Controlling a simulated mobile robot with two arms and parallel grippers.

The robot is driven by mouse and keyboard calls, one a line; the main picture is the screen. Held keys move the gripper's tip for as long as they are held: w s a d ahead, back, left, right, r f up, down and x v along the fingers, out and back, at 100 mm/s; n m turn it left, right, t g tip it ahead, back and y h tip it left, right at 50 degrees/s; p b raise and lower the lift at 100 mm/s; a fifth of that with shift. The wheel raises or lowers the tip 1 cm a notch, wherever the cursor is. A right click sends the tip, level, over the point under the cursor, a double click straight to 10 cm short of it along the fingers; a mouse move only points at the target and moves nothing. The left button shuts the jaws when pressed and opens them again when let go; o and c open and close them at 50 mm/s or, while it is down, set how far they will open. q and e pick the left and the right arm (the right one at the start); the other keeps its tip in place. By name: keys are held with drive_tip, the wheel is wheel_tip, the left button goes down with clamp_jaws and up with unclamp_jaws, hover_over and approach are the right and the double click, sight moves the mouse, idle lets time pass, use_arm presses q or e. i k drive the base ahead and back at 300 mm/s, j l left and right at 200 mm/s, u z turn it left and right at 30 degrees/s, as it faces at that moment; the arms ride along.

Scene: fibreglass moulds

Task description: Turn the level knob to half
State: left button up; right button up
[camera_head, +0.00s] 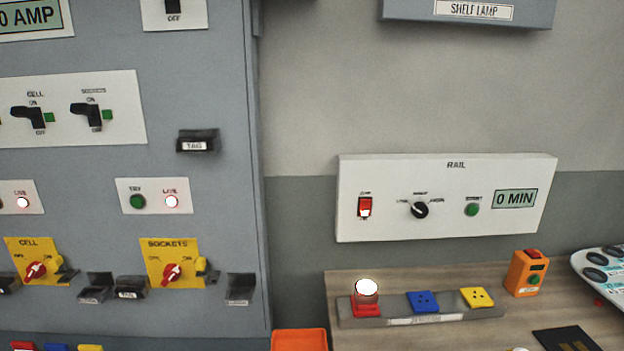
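A black rotary knob (420,210) sits on the white RAIL panel (370,180) on the wall at right. Small labels stand to its left, above it and to its right, too small to read surely. The knob looks slanted, with a light mark on it, but I cannot tell for certain which label it points at. No label in view clearly reads "level". Neither of my grippers is in view.
The RAIL panel also has a red rocker switch (365,207), a green button (472,209) and a "0 MIN" display (514,199). A grey cabinet (200,100) stands left.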

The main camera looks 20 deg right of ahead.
sight(420, 209)
drive_tip(key=z, duration=1.2)
